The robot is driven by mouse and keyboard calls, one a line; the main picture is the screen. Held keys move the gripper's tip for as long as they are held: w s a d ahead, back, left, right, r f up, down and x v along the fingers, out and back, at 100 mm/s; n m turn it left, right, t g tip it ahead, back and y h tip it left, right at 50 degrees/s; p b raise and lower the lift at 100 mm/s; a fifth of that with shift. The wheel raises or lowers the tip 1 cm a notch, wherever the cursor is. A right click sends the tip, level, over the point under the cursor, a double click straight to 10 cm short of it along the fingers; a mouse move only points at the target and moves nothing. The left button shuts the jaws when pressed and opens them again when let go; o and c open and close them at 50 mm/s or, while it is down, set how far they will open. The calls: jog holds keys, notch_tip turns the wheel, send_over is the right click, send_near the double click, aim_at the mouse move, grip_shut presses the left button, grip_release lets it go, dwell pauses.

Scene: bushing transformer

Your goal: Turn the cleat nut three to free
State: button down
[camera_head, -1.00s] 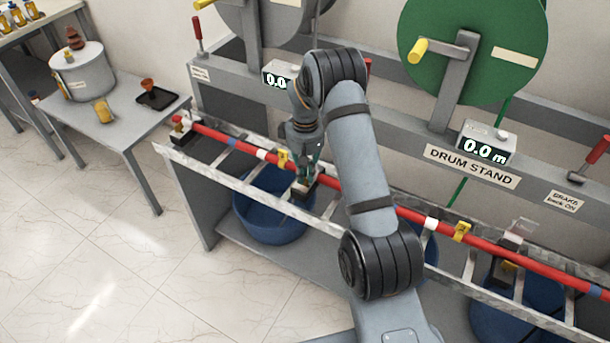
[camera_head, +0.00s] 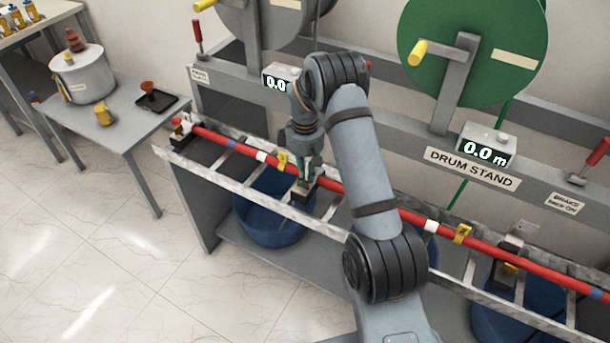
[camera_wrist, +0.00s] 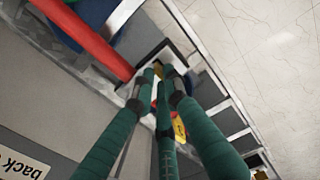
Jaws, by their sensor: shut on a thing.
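My gripper (camera_head: 305,180) points down at a cleat (camera_head: 302,195) on the ladder-like tray, beside the red cable (camera_head: 352,191). In the wrist view, the green fingers of my gripper (camera_wrist: 162,76) come together over the cleat's white and dark block (camera_wrist: 172,56). They are shut on a small part there, which they mostly hide; I take it to be the cleat nut. Another cleat (camera_head: 183,132) sits at the left end of the cable, and one more (camera_head: 510,250) sits to the right. I cannot read any number on the cleats.
The tray's metal rail (camera_head: 240,187) runs along the front of the drum stand (camera_head: 470,165). Blue tubs (camera_head: 268,228) stand below it. A green drum (camera_head: 480,50) and a red brake lever (camera_head: 590,160) are behind. A side table (camera_head: 120,125) stands left.

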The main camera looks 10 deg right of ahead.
jog(key=c, duration=2)
grip_release()
jog(key=shift+c, duration=0.2)
notch_tip(320, 180, up, 12)
notch_tip(320, 180, down, 12)
